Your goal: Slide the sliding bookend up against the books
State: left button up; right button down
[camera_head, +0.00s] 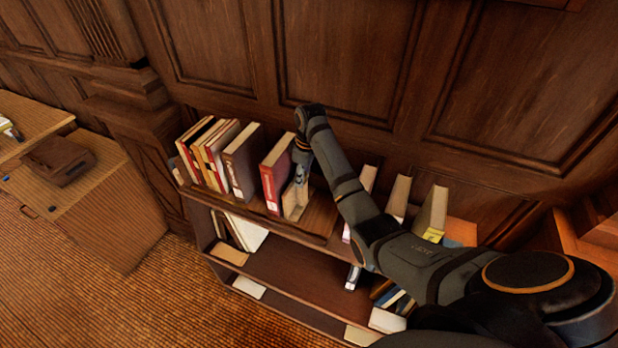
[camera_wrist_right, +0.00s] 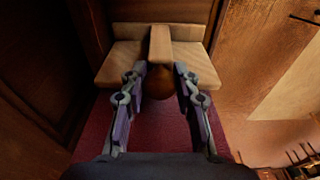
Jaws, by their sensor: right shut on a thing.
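The sliding bookend (camera_head: 295,206) is light wood and stands on the top shelf, just right of a red book (camera_head: 270,178). In the right wrist view the bookend (camera_wrist_right: 113,66) shows pale wooden parts and a dark round knob (camera_wrist_right: 158,84). My right gripper (camera_head: 300,176) reaches down from above and is shut on the bookend's knob, one finger on each side. The red book's cover also fills the lower middle of the wrist view (camera_wrist_right: 160,130). I cannot tell whether bookend and red book touch. My left gripper is not in view.
Several upright books (camera_head: 212,153) stand left of the red book, with a gap before it. More books (camera_head: 398,197) stand farther right, partly behind my arm. The panelled wall (camera_head: 347,55) rises close behind the bookcase (camera_head: 300,275). A desk (camera_head: 90,200) stands left.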

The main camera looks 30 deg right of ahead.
jog(key=shift+w+a+f, duration=0.1)
jog(key=shift+w+a, duration=0.45)
jog(key=shift+w+a+b, duration=0.35)
jog(key=shift+w+a, duration=0.3)
jog(key=shift+w, duration=0.1)
jog(key=shift+w+a+b, duration=0.85)
jog(key=shift+w+a, duration=0.4)
jog(key=shift+w, duration=0.3)
jog(key=w+a+b, duration=0.2)
jog(key=b, duration=0.2)
jog(key=w+a+b, duration=0.1)
jog(key=w+b, duration=0.1)
jog(key=b, duration=0.2)
jog(key=shift+w+a, duration=0.3)
jog(key=shift+a, duration=0.1)
